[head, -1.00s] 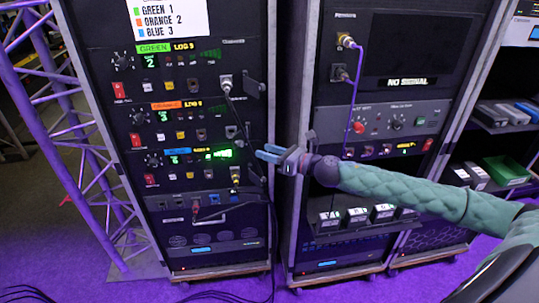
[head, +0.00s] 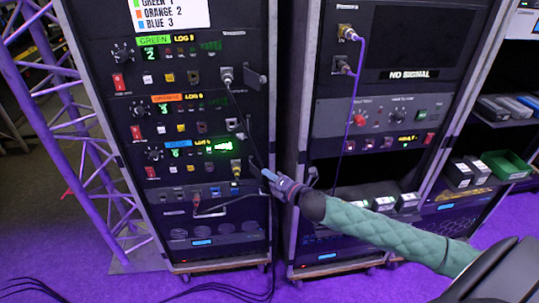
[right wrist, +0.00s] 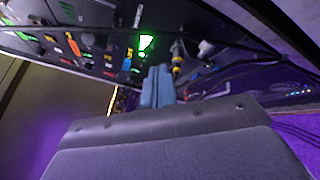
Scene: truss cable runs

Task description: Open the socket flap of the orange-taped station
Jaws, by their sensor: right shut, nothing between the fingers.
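The orange-taped station is the middle row of the left rack, with an orange tape label (head: 167,98) beside a yellow one. At the row's right end is a small grey socket cover (head: 232,124). It looks closed, but it is too small to be sure. My right gripper (head: 268,175) is shut and empty, below and right of that cover, near the rack's right edge and apart from the cover. In the right wrist view its blue fingers (right wrist: 158,87) are together, pointing toward the rack panel. My left gripper is not in view.
The green-taped row (head: 154,40) above has a plugged cable (head: 227,76) and a flap (head: 256,80) standing out beside it. A yellow plug (head: 235,169) sits in the blue-taped row. A black cable hangs along the rack's right side. A second rack (head: 400,120) stands to the right.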

